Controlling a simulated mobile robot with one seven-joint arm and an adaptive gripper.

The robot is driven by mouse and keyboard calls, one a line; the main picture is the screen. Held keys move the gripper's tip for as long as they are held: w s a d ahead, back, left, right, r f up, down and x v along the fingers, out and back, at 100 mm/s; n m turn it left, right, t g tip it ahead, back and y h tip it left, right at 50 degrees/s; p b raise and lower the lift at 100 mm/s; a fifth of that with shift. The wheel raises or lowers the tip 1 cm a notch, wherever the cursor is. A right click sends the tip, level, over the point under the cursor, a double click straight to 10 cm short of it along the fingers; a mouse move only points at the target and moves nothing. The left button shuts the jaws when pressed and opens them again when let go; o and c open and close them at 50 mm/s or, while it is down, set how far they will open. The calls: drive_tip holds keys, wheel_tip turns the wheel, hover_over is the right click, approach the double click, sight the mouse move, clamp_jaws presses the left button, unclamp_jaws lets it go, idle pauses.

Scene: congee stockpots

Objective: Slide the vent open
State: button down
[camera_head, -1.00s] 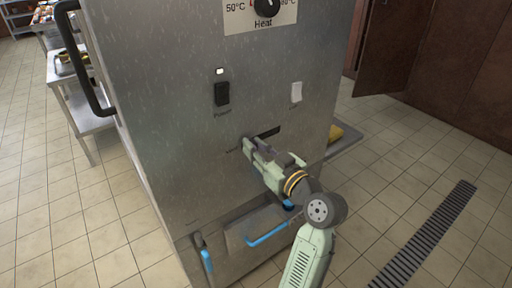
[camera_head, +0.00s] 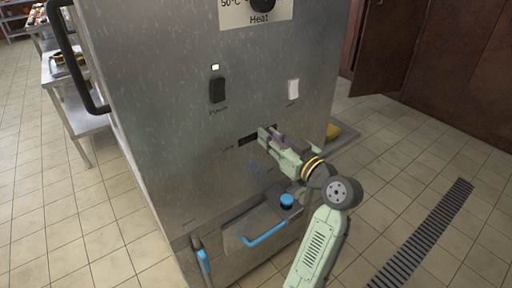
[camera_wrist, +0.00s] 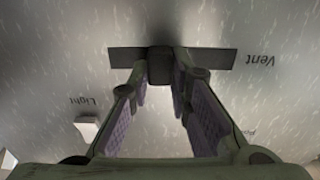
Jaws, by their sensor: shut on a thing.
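The vent is a dark horizontal slot (camera_head: 247,140) in the front of a steel cabinet, and it also shows in the wrist view (camera_wrist: 211,59) beside the word "Vent". Its small dark slider knob (camera_wrist: 160,65) stands in the slot, with open slot on both sides, more of it toward the "Vent" label. My gripper (camera_head: 266,135) is shut on the knob, with one finger on each side of it in the wrist view (camera_wrist: 162,82). In the head view the gripper hides the knob and the slot's right part.
The cabinet front (camera_head: 180,150) carries a black power switch (camera_head: 217,90), a white light switch (camera_head: 293,89) and a heat dial (camera_head: 263,5) above. Below are a blue handle (camera_head: 264,235) and a blue knob (camera_head: 287,201).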

drive_tip(key=w+d, duration=0.2)
drive_tip(key=d, duration=0.1)
drive_tip(key=shift+w+r, duration=0.1)
drive_tip(key=c, duration=1.5)
unclamp_jaws()
drive_tip(key=shift+d, duration=0.1)
approach(273, 126)
drive_tip(key=v, duration=0.5)
drive_tip(key=shift+s+d+r+b, duration=0.1)
drive_tip(key=shift+s+d+b, duration=0.1)
drive_tip(key=shift+s+b, duration=0.1)
